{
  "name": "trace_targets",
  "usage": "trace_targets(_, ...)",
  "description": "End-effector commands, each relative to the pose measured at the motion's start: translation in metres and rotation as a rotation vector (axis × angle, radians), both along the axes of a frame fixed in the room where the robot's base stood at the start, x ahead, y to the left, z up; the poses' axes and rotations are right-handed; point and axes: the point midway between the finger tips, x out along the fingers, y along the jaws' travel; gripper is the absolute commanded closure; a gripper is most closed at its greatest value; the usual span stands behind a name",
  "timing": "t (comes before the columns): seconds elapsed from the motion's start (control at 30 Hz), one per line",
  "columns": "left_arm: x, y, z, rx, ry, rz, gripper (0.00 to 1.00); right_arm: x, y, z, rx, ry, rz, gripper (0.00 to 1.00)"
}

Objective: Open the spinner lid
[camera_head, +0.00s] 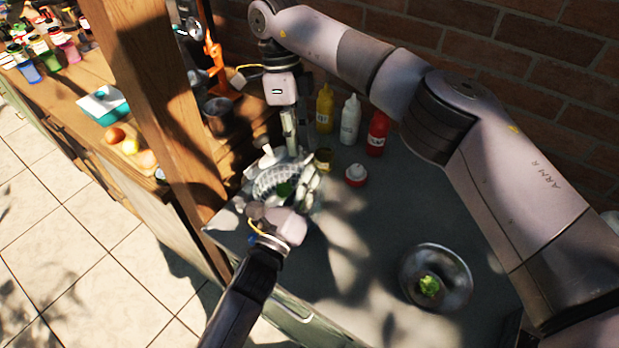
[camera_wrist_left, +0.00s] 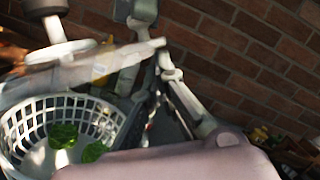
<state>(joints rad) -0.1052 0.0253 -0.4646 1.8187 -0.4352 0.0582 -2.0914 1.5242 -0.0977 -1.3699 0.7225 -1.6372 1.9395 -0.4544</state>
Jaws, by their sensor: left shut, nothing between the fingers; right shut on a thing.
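The spinner's white slotted basket (camera_head: 268,186) stands on the grey counter with green leaves in it; the left wrist view shows the basket (camera_wrist_left: 30,125) and leaves (camera_wrist_left: 63,134) from close by. The pale lid (camera_wrist_left: 60,74) with its knob (camera_wrist_left: 54,30) is tilted above the basket, with an open gap between them. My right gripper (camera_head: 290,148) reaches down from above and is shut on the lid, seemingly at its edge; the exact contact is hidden. My left gripper (camera_head: 308,180) is shut and empty beside the basket's right side, close to the lid.
Yellow (camera_head: 325,108), white (camera_head: 349,118) and red (camera_head: 377,132) bottles stand behind. A red-and-white small container (camera_head: 355,174) and a metal bowl (camera_head: 407,272) with lettuce are to the right. A wooden post (camera_head: 165,100) rises at the left. The counter's middle is clear.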

Motion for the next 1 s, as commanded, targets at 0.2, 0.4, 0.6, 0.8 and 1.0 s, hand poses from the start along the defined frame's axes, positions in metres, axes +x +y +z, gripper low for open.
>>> trace_targets(0.2, 0.004, 0.005, 0.012, -0.002, -0.008, 0.003, 1.0, 0.0, 0.0, -0.001, -0.001, 0.001, 0.0, 1.0)
trace_targets(0.4, 0.005, 0.007, 0.016, -0.005, -0.015, 0.006, 1.0, -0.001, -0.001, -0.002, -0.003, 0.005, -0.001, 0.8)
trace_targets(0.6, 0.005, 0.006, 0.015, -0.005, -0.014, 0.005, 1.0, -0.001, -0.001, -0.002, -0.003, 0.005, -0.001, 0.67)
trace_targets(0.8, 0.004, 0.005, 0.013, -0.004, -0.01, 0.003, 1.0, 0.0, -0.001, -0.002, -0.003, 0.003, -0.001, 0.61)
trace_targets(1.0, 0.003, 0.005, 0.011, -0.002, -0.007, 0.002, 1.0, 0.0, 0.0, -0.001, -0.001, 0.001, 0.0, 0.61)
